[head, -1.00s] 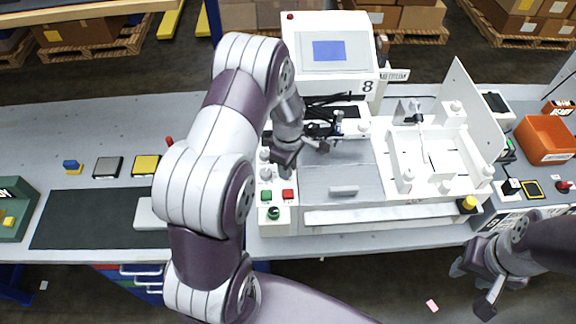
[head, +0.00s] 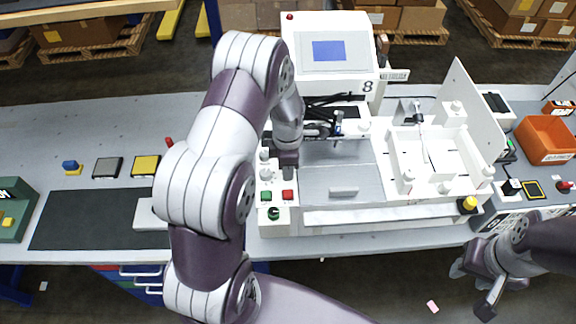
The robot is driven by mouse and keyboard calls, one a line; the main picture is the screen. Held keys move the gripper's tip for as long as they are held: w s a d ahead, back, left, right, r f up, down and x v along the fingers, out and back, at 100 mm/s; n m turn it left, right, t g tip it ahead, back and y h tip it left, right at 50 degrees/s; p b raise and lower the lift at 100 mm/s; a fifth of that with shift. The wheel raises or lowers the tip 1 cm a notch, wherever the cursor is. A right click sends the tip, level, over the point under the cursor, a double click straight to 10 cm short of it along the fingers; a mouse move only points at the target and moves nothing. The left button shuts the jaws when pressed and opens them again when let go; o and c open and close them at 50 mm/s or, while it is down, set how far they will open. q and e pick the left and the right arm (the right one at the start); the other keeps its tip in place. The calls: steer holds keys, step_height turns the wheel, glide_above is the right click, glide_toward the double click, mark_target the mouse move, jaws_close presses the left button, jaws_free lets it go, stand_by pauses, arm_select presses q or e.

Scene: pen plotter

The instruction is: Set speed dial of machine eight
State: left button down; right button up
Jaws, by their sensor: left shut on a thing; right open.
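Machine eight is the white plotter (head: 349,90) with a blue screen and a black 8 on its housing. Its control panel (head: 284,222) runs down its left side, with pale dials (head: 266,174), a green button (head: 266,196), a red button (head: 288,195) and a dark green knob (head: 273,213). My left gripper (head: 286,171) points down at the panel, above the red button, shut on a dial that its fingers mostly hide. Which dial it is and its setting cannot be read. My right gripper (head: 473,289) is open and empty, low at the right, off the table's front edge.
An orange bin (head: 547,140) and another machine's controls are further right. A dark mat (head: 85,219) and coloured blocks lie left. My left arm hides part of the table.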

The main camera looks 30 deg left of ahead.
arm_select(q)
steer(key=shift+w+r, duration=0.1)
stand_by(0.3)
steer(key=c, duration=0.8)
jaws_free()
steer(key=shift+a, duration=0.1)
steer(key=shift+c, duration=0.2)
step_height(320, 180, up, 13)
steer(key=b, duration=0.3)
steer(key=shift+f, duration=0.2)
